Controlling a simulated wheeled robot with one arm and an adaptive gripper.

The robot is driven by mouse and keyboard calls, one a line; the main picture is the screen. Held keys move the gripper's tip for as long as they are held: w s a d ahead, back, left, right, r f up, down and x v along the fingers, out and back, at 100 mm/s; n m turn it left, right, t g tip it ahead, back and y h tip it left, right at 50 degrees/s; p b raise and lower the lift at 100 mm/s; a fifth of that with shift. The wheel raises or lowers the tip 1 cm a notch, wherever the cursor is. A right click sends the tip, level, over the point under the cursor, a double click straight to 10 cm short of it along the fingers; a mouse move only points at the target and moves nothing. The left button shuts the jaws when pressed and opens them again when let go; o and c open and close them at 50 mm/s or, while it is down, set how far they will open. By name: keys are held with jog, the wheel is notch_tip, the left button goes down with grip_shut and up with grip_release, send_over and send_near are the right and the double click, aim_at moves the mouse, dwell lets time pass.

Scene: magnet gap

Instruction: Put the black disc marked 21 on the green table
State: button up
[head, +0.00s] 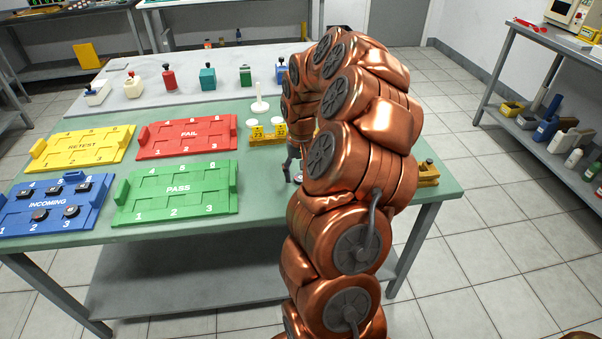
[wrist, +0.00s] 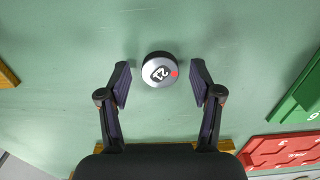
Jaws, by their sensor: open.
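The black disc marked 21 (wrist: 159,66) has a silver-grey top with a dark label and a red dot. In the wrist view it lies on the bare green table (wrist: 60,60), between my two fingertips. My gripper (wrist: 160,80) is open around the disc, with a gap on each side. In the head view my arm hides most of my gripper (head: 293,168), which is low over the green table (head: 260,205), right of the green PASS tray.
The green PASS tray (head: 178,211), red FAIL tray (head: 187,151), yellow RETEST tray (head: 83,164) and blue INCOMING tray (head: 20,228), holding several dark parts, fill the left. Green surface around the disc is clear.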

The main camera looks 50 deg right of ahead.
aim_at(301, 178)
notch_tip(301, 178, up, 12)
jog(key=shift+r+b, duration=0.15)
jog(key=shift+b, duration=0.3)
jog(key=s+a+r+n, duration=0.1)
jog(key=s+a+n, duration=0.2)
jog(key=a, duration=0.8)
jog(key=s+a+n, duration=0.2)
jog(key=s+a, duration=0.1)
jog(key=a, duration=0.8)
jog(key=s+a+f+n+g, duration=0.1)
jog(key=s+a+f, duration=0.1)
jog(key=s+a, duration=0.3)
jog(key=s+a+f+n+g, duration=0.1)
jog(key=s+a+f, duration=0.2)
jog(key=s, duration=1)
jog(key=shift+s+a+n, duration=0.2)
jog(key=shift+a+n, duration=0.1)
jog(key=shift+a, duration=0.95)
